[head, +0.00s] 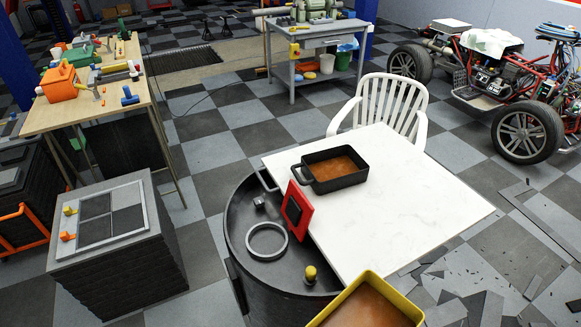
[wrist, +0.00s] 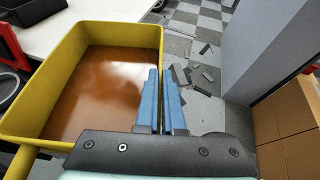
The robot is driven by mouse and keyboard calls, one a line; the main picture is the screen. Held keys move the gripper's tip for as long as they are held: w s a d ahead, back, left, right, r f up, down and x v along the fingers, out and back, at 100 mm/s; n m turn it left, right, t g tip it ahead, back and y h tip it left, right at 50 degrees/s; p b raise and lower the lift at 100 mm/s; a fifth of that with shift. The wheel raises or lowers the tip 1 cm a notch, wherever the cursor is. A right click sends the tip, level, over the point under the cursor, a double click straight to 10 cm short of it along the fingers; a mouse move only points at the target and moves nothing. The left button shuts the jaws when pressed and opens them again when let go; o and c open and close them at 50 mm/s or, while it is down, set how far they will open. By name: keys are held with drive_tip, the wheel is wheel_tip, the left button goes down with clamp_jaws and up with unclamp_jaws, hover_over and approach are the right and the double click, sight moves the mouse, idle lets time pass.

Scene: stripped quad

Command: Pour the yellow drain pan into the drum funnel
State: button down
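The yellow drain pan (head: 345,294) is at the bottom of the head view, cut off by the frame edge, and holds brown liquid. It fills the left of the wrist view (wrist: 40,75) and looks about level there. My gripper (wrist: 163,75) has its blue fingers on either side of the pan's right wall, one inside and one outside, closed on it. In the head view the gripper is out of frame. The drum funnel (head: 237,222) is a wide, dark round basin left of the pan. A grey ring (head: 267,241) and a yellow-topped knob (head: 310,274) are in it.
A white table (head: 430,200) adjoins the drum and bears a black pan (head: 333,170) of brown liquid. A red-framed piece (head: 297,210) stands at the drum's right rim. A white chair (head: 390,100) is behind. Grey debris (head: 465,308) lies on the floor at right.

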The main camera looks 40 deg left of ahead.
wheel_tip(320, 180, down, 10)
drive_tip(key=s+d+n+y+b, duration=0.1)
drive_tip(key=s+d+b, duration=0.1)
drive_tip(key=b, duration=0.4)
drive_tip(key=shift+b, duration=0.3)
